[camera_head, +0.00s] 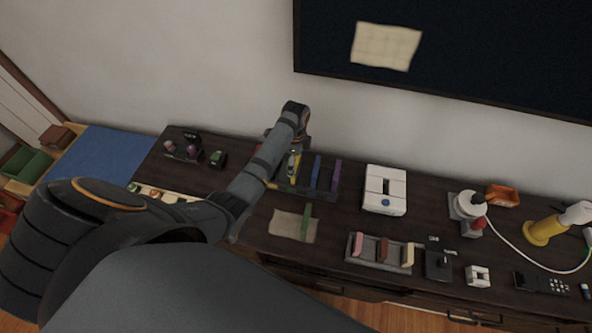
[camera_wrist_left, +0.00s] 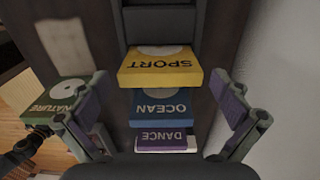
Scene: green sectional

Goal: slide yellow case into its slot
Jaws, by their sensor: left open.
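The yellow case (camera_wrist_left: 160,68), marked SPORT, stands in a dark rack (camera_head: 322,195) in line with a blue case (camera_head: 316,172) and a purple case (camera_head: 336,176). In the head view the yellow case (camera_head: 295,166) is partly hidden by my left arm. My left gripper (camera_wrist_left: 160,90) is open, its fingers spread wide to either side of the row. In the left wrist view the yellow case looks larger than the blue one; I cannot tell how deep it sits in its slot. A green case (camera_head: 305,222) stands on a tan mat (camera_head: 283,226). My right gripper is out of view.
A grey holder (camera_head: 365,262) with pink, brown and cream pieces stands in front right of the rack. A white boxy appliance (camera_head: 385,183) stands to the right. The wall and a dark screen (camera_head: 470,50) are behind. Small toys sit at the left end.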

